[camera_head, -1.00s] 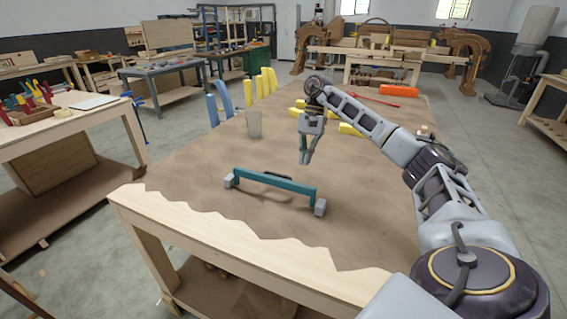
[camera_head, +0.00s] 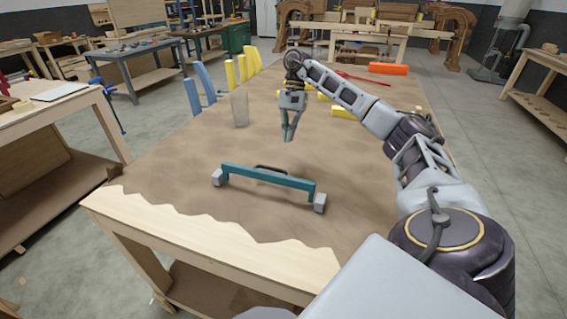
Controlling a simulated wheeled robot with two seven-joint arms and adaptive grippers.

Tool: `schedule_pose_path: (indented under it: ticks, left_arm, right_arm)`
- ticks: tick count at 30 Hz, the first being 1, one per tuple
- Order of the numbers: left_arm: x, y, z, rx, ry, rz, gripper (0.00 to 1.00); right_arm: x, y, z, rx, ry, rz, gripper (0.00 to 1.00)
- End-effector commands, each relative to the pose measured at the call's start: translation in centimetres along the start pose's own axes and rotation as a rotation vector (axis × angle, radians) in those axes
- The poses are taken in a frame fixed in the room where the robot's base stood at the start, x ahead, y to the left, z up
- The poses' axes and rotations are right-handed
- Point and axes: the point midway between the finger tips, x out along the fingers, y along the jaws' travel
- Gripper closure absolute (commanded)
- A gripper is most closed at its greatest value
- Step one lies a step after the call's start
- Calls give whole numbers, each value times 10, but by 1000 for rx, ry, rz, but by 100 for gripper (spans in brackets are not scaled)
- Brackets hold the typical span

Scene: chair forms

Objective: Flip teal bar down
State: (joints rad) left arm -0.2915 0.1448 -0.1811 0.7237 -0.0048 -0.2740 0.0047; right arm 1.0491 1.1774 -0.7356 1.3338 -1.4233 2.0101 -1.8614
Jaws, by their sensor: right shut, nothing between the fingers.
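The teal bar (camera_head: 262,177) stands up off the brown table, slanting down to the right, with a grey block at each end. The left block (camera_head: 217,178) and the right block (camera_head: 320,202) rest on the table. A dark curved piece shows just behind the middle of the bar. My right gripper (camera_head: 287,139) is shut and empty. It points down above the table, beyond the bar and apart from it. My left gripper is not in view.
The wooden table (camera_head: 180,165) is clear around the bar. A grey upright block (camera_head: 240,109), blue pieces (camera_head: 204,82) and several yellow pieces (camera_head: 242,68) stand at the far left. An orange block (camera_head: 388,68) and a red rod lie farther back.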

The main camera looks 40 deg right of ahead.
Motion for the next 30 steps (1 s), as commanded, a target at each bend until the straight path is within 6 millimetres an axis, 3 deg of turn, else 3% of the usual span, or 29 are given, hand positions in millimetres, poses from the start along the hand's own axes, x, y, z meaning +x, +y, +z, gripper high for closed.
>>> schedule_pose_path:
  ticks: [14, 30]
  left_arm:
    - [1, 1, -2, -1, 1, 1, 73]
    - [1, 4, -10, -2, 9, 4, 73]
  right_arm:
    - [12, 1, -1, 2, 0, 2, 100]
    - [72, 1, 0, 1, 0, 2, 100]
